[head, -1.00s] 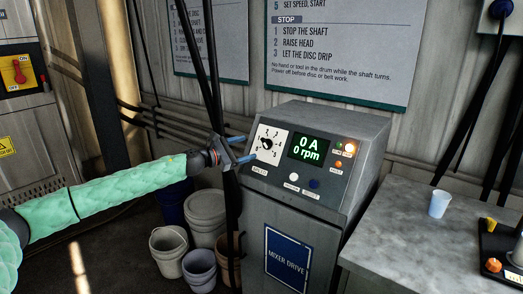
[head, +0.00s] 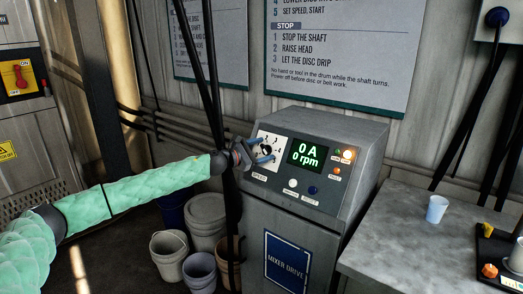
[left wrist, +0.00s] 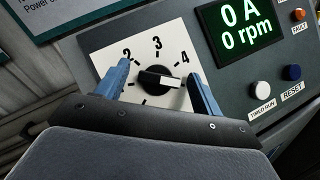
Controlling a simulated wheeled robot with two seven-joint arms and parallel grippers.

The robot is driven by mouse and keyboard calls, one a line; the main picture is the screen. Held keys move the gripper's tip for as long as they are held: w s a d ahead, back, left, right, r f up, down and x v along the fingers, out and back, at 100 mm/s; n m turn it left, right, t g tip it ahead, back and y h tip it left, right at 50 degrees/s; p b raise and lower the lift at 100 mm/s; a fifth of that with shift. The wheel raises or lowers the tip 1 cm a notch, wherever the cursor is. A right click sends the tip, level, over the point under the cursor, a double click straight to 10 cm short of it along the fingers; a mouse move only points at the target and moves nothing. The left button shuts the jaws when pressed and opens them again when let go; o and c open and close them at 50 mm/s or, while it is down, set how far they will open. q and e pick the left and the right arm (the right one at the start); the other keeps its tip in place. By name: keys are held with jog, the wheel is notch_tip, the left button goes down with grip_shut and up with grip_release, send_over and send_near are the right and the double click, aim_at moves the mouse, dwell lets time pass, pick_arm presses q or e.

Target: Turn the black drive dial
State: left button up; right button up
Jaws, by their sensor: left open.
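The black drive dial (left wrist: 158,79) sits on a white numbered plate (left wrist: 175,42) on the mixer drive console; it also shows in the head view (head: 266,151), partly behind my gripper. Its white line points to the right, just below the 4. My left gripper (left wrist: 160,84) is open, with one blue finger on each side of the dial, apart from it in the picture. I cannot tell whether the fingertips reach the plate. In the head view my left gripper (head: 264,150) is in front of the dial. The green display (head: 307,154) reads 0 A and 0 rpm. My right gripper is not in view.
The timed run button (left wrist: 260,89) and blue reset button (left wrist: 291,72) lie right of the dial. A grey bench (head: 400,235) with a pale cup (head: 437,209) stands at the right. Black cables hang beside my gripper; buckets (head: 168,256) stand below.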

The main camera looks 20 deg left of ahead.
pick_arm(q)
jog(key=c, duration=1)
jog(key=shift+n, duration=0.3)
